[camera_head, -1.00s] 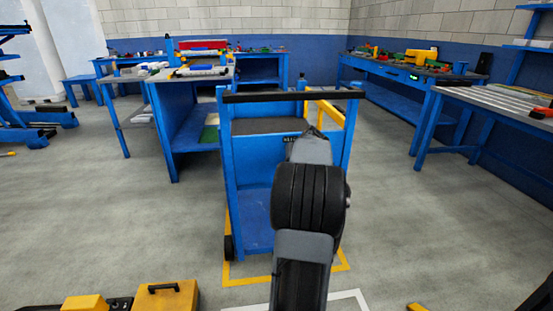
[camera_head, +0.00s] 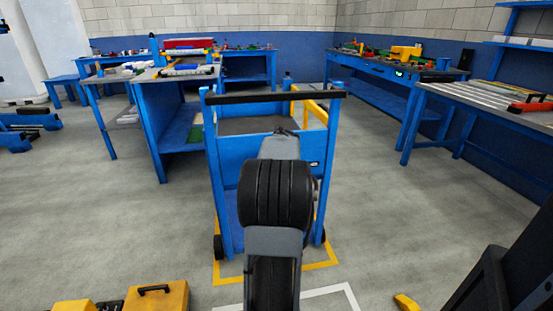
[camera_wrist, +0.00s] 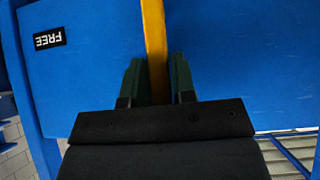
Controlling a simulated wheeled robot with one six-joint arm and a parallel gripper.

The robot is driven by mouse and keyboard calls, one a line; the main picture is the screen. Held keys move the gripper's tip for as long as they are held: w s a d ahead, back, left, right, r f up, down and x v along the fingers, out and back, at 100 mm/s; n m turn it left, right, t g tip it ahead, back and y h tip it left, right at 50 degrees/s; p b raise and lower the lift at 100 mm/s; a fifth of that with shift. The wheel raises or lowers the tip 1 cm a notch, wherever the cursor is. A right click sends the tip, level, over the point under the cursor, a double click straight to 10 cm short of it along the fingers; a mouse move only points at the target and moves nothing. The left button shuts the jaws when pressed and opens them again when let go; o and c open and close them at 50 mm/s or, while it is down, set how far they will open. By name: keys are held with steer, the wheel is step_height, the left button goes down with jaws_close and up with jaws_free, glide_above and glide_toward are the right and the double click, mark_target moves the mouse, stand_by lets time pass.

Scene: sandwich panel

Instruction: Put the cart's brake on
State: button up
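The blue cart (camera_head: 225,150) stands in front of me on the floor, with a black handle bar (camera_head: 275,97) on top. My arm covers part of its near side. In the wrist view, a blue cart panel (camera_wrist: 240,60) fills most of the picture. A black label (camera_wrist: 49,38) on it reads "FREE", upside down. A yellow lever (camera_wrist: 154,35) runs down between the two dark green fingers of my gripper (camera_wrist: 158,80). The fingers sit close against both sides of the lever. The lever's lower end is hidden behind my gripper.
A yellow floor outline (camera_head: 325,265) surrounds the cart's foot. A yellow toolbox (camera_head: 160,298) stands at the lower left. A blue workbench (camera_head: 145,78) is behind left, and a blue table (camera_head: 440,97) is at the right. Open floor lies on both sides of the cart.

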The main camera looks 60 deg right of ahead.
steer(key=o, duration=0.4)
steer(key=shift+c, duration=0.2)
steer(key=p+v, duration=0.3)
steer(key=v, duration=1.1)
steer(key=shift+w+f, duration=0.1)
